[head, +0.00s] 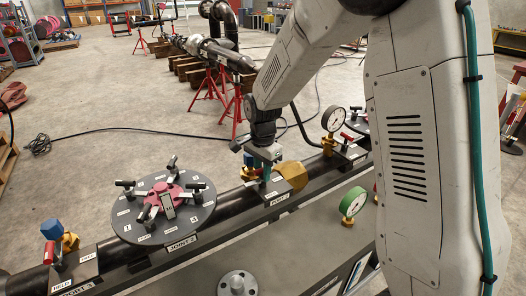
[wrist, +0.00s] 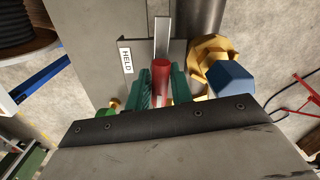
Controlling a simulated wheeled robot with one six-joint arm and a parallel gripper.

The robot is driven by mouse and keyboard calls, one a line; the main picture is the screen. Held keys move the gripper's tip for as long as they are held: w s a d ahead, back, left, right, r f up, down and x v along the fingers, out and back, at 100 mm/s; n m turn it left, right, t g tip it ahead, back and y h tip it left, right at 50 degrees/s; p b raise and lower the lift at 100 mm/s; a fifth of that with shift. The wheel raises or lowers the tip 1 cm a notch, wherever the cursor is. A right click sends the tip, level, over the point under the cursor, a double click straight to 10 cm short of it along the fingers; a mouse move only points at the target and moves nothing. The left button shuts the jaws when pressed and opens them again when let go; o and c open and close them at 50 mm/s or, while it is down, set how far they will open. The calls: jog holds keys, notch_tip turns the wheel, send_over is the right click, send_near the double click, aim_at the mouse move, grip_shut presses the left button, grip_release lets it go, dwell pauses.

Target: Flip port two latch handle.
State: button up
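The latch handle (wrist: 160,82) is a red grip at the end of a grey metal bar, seen in the wrist view. My gripper (wrist: 161,85) has its two teal fingers close on either side of the red grip. I cannot tell whether they press on it. A label reading HELD (wrist: 126,61) is left of the bar. In the head view my gripper (head: 267,174) points down at a black port block (head: 270,192) on the dark pipe. The block's front label is too small to read surely, and the handle is hidden there.
Beside the handle are a brass fitting (wrist: 211,49) and a blue cap (wrist: 231,83). A flanged disc (head: 140,226) with several clamps is to the left on the pipe. Gauges (head: 353,202) (head: 334,119) stand to the right. Another port block with a red handle (head: 49,251) is at lower left.

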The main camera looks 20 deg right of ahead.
jog(key=shift+n, duration=0.9)
jog(key=shift+m, duration=1.4)
notch_tip(320, 180, up, 7)
jog(key=shift+r, duration=0.1)
jog(key=shift+o, duration=0.5)
